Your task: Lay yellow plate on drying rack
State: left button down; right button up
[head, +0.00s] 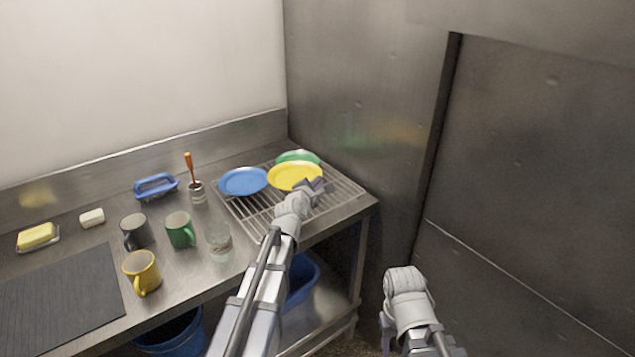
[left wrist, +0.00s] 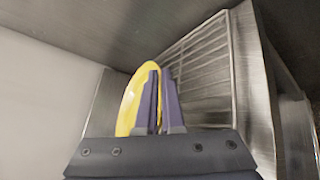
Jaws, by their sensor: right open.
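The yellow plate (head: 295,176) is over the back part of the wire drying rack (head: 262,222), between a blue plate (head: 243,181) and a green plate (head: 298,156) that it partly hides. My left gripper (head: 318,187) is at the plate's right edge, with its fingers close together on the rim. In the left wrist view the yellow plate (left wrist: 138,98) shows at the left finger, and the rack (left wrist: 200,65) lies beyond. I cannot tell whether the plate touches the rack. My right gripper (head: 387,338) is low beside the counter, mostly hidden by its own wrist, open.
On the counter left of the rack stand a glass (head: 219,242), a green mug (head: 180,230), a yellow mug (head: 142,272), a dark mug (head: 135,231), a brush jar (head: 197,192) and a blue-handled scrubber (head: 156,186). The rack's front is clear.

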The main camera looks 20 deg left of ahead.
aim_at(322, 213)
pick_arm(q)
notch_tip(322, 213, up, 4)
jog(key=s+d+p, duration=0.2)
jog(key=shift+m+h, duration=0.4)
notch_tip(322, 213, down, 11)
jog(key=b, duration=1)
jog(key=shift+r, duration=0.15)
pick_arm(e)
notch_tip(322, 213, down, 7)
jog(key=shift+d, duration=0.15)
jog(key=shift+s, duration=0.1)
pick_arm(q)
jog(key=c, duration=1.5)
grip_release()
jog(key=shift+o, duration=0.9)
